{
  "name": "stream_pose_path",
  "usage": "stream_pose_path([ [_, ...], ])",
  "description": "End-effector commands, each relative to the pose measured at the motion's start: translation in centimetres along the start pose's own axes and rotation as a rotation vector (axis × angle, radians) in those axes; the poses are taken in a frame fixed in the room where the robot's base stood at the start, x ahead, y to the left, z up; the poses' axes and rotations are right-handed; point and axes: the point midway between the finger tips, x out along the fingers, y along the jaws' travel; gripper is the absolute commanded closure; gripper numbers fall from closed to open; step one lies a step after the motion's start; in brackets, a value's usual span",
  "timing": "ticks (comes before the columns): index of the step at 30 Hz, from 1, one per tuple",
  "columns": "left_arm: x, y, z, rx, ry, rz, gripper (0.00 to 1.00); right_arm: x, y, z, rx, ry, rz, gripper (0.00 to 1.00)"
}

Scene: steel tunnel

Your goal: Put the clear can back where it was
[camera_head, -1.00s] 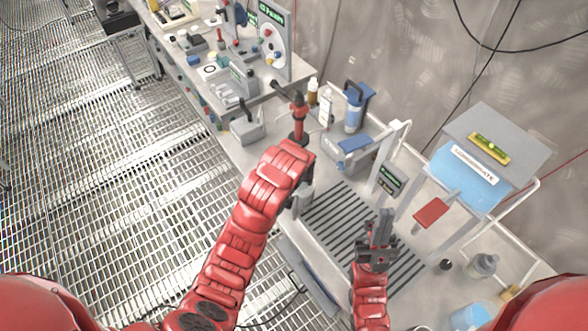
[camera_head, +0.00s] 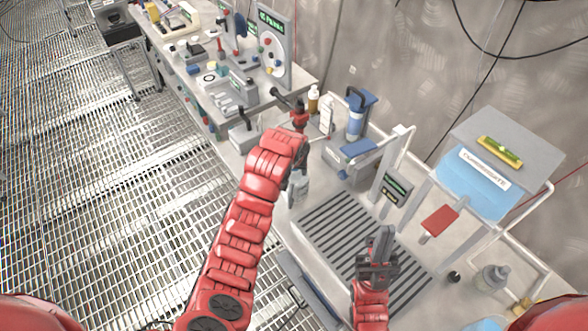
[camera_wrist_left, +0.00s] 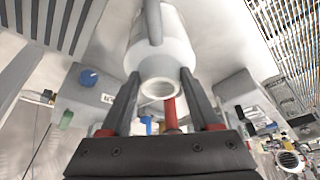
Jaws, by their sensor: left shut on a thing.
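My left gripper (camera_wrist_left: 160,100) is shut on the clear can (camera_wrist_left: 162,50), a pale, greyish cylinder with a round opening facing the wrist camera. In the head view the can (camera_head: 299,188) is partly hidden by my red left arm. It is beside the left corner of the black-striped plate, over the bench; I cannot tell whether it touches the bench top. My right gripper (camera_head: 377,248) is over the striped plate (camera_head: 335,228), with no object visible in it. Its fingers look close together, but I cannot tell whether they are shut.
A blue-and-grey device (camera_head: 351,155), a blue bottle (camera_head: 357,114) and a white bottle (camera_head: 327,116) stand behind the left gripper. A balance-like enclosure (camera_head: 470,178) and a grey jar (camera_head: 492,278) are at the right. Grated floor (camera_head: 110,200) lies left of the bench.

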Motion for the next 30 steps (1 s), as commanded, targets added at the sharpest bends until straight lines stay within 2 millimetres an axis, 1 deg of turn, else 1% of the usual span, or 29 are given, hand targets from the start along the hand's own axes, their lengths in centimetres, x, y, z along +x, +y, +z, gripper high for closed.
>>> stream_pose_path([
  [6, 0.1, 0.0, 0.0, 0.000, 0.002, 0.001, 1.00, -0.2, 0.0, 0.0, 0.000, 0.000, 0.000, 1.00],
  [7, 0.1, 0.0, 0.0, 0.000, 0.002, 0.001, 0.32, -0.1, 0.0, 0.0, 0.000, 0.000, 0.000, 1.00],
  [11, 0.0, 0.0, 0.0, 0.000, 0.002, 0.001, 0.09, -0.1, 0.0, 0.0, 0.000, 0.000, 0.000, 1.00],
  [12, 0.0, 0.0, 0.0, 0.000, 0.002, 0.001, 0.07, -0.1, 0.0, 0.0, 0.000, 0.000, 0.000, 1.00],
  [21, -0.2, 0.1, -0.1, 0.000, 0.002, 0.001, 0.07, 0.2, 0.0, 0.0, 0.000, 0.000, 0.000, 1.00],
  [23, -0.3, 0.1, -0.1, 0.000, 0.005, 0.002, 0.07, -0.2, 0.0, 0.0, 0.000, 0.000, 0.000, 1.00],
  [26, -1.1, 0.1, -0.2, -0.001, 0.006, 0.003, 0.07, -0.6, 0.0, 0.1, 0.000, 0.000, 0.000, 1.00],
  [30, -3.2, 0.0, -0.1, 0.001, 0.008, 0.002, 0.07, -1.4, -0.1, 0.2, 0.000, 0.000, 0.000, 1.00],
])
